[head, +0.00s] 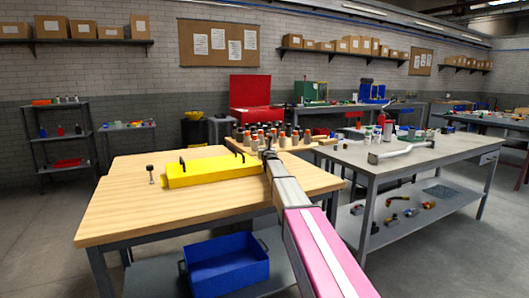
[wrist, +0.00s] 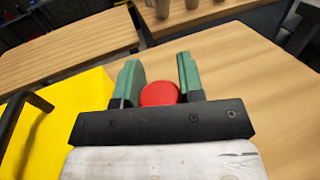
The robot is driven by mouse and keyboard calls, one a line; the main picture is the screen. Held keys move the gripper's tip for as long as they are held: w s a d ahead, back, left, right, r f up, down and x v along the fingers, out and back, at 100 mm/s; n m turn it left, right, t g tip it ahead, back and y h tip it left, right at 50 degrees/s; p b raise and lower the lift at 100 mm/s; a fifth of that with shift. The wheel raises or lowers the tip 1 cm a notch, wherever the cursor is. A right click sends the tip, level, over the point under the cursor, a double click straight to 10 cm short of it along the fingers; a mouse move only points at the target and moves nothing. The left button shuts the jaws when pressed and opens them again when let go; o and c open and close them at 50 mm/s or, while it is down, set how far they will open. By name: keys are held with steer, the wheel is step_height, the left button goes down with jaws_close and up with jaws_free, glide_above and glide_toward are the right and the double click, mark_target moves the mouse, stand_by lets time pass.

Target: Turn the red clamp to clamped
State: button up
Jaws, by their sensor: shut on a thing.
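The red clamp shows in the wrist view as a round red top (wrist: 160,93) between the two green fingers of my gripper (wrist: 158,66). My gripper is shut on it; the fingers stand at its left and right sides. Its lower part and its turn position are hidden behind the gripper's dark body. In the head view my gripper (head: 268,155) is over the wooden table, just right of the yellow chassis (head: 215,172), and my arm hides the clamp. The yellow chassis also fills the left of the wrist view (wrist: 62,125).
The chassis has black handles standing up (wrist: 18,112). A small black-topped post (head: 150,172) stands at its left. A rack of several bottles (head: 262,135) is behind, and a grey bench (head: 440,160) is at right. The table's front left (head: 125,215) is clear.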

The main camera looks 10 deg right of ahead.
steer(key=shift+h, duration=0.4)
steer(key=o, duration=0.9)
steer(key=shift+s, duration=0.1)
steer(key=s, duration=1)
steer(key=shift+s+a, duration=0.1)
steer(key=shift+s, duration=0.2)
